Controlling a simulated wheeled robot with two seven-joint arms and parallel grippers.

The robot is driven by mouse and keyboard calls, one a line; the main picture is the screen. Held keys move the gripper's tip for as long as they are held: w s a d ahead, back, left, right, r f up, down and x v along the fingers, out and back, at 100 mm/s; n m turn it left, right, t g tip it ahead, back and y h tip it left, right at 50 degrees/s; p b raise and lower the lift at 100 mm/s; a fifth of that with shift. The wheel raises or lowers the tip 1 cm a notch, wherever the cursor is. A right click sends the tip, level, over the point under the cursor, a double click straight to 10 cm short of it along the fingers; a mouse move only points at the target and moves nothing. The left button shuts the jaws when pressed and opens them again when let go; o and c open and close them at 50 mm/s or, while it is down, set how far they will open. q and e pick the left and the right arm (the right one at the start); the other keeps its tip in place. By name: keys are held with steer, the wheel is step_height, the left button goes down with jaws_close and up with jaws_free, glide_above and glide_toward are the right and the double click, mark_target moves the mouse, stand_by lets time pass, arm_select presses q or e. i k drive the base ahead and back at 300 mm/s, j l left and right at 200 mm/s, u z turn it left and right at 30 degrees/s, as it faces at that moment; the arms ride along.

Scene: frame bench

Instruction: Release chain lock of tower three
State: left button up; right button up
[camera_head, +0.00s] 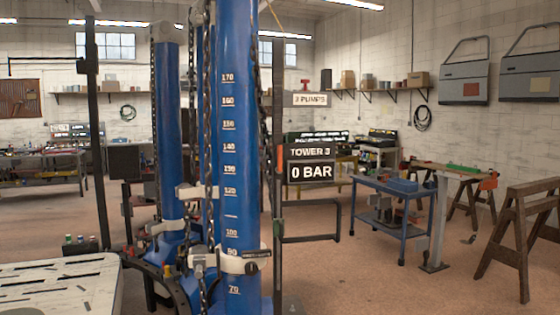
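A tall blue tower (235,160) with a white number scale stands upright just left of the middle. A dark chain (208,110) hangs along its left side, and more chain shows on its right. A pale collar (238,264) sits around the tower near the 80 mark, with a small dark part (257,254) on its right. I cannot tell which part is the chain lock. A sign (310,163) right of the tower reads "TOWER 3" and "0 BAR". Neither of my grippers is in view.
A second blue tower (168,130) stands behind to the left. A slotted pale table (60,285) fills the lower left. A blue cart (395,205) and wooden sawhorses (515,230) stand to the right. Open floor (390,285) lies at the lower right.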

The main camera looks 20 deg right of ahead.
mark_target(279, 169)
steer(key=i+l+u, duration=0.1)
steer(key=i+l, duration=0.5)
steer(key=i, duration=0.2)
steer(key=i+l, duration=0.65)
steer(key=i+j+u, duration=0.05)
steer(key=i, duration=0.05)
